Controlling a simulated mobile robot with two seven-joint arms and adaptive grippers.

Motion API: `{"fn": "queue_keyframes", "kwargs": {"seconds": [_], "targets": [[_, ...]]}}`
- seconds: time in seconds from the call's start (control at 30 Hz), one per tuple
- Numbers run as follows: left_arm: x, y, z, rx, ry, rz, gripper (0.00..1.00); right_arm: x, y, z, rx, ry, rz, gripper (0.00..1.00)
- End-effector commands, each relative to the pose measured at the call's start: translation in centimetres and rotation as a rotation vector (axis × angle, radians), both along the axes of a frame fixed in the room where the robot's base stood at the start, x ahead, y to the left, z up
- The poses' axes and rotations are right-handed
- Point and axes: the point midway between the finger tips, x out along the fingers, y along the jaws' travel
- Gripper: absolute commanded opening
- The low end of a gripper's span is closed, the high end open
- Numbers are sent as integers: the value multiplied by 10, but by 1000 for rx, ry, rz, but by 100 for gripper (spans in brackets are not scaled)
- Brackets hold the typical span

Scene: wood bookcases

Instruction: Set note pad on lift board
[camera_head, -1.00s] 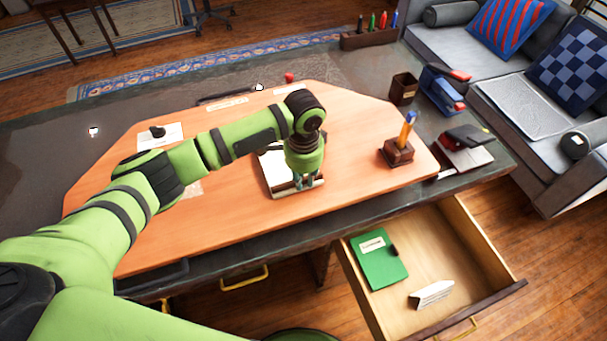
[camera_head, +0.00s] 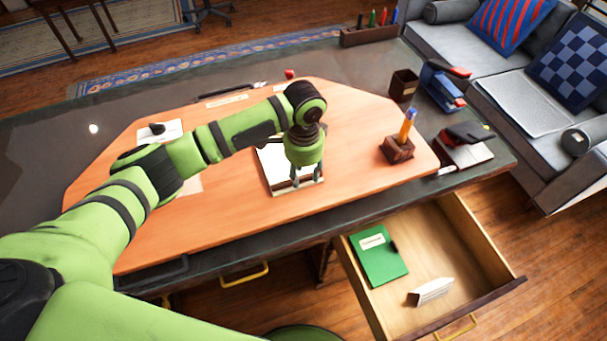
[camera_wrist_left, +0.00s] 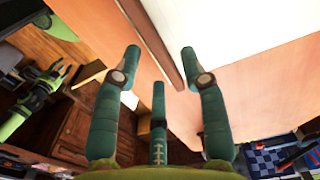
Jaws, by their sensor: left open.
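A white note pad (camera_head: 271,167) with a brown edge lies on the large orange board (camera_head: 225,220) on the desk. My left gripper (camera_head: 307,178) is over the pad's near right end, pointing down. Its fingers are open and part of the pad is hidden behind the hand. In the left wrist view, my left gripper (camera_wrist_left: 160,70) has its fingers spread beside the pad's brown edge, with the white surface (camera_wrist_left: 230,25) beyond. Whether a finger touches the pad is unclear. A green gripper, apparently my right one (camera_wrist_left: 58,78), shows small at the left of that view.
An open drawer (camera_head: 462,236) at the front right holds a green notebook (camera_head: 380,262) and a folded white card (camera_head: 431,291). The board's left front is clear.

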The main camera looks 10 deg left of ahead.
Motion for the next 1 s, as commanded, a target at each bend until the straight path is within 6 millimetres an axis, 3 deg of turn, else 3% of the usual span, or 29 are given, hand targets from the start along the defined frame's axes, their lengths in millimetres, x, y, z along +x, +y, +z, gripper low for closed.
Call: {"fn": "queue_keyframes", "kwargs": {"seconds": [0.3, 0.5, 1.0], "targets": [[1, 0, 68, -2, -5, -1, 43, 0, 0, -12, 0, 0, 0, 40], [0, -1, 97, -2, -3, -1, 43, 0, 0, -16, 0, 0, 0, 40], [-1, -1, 106, -1, 1, -1, 43, 0, 0, -16, 0, 1, 0, 40]]}}
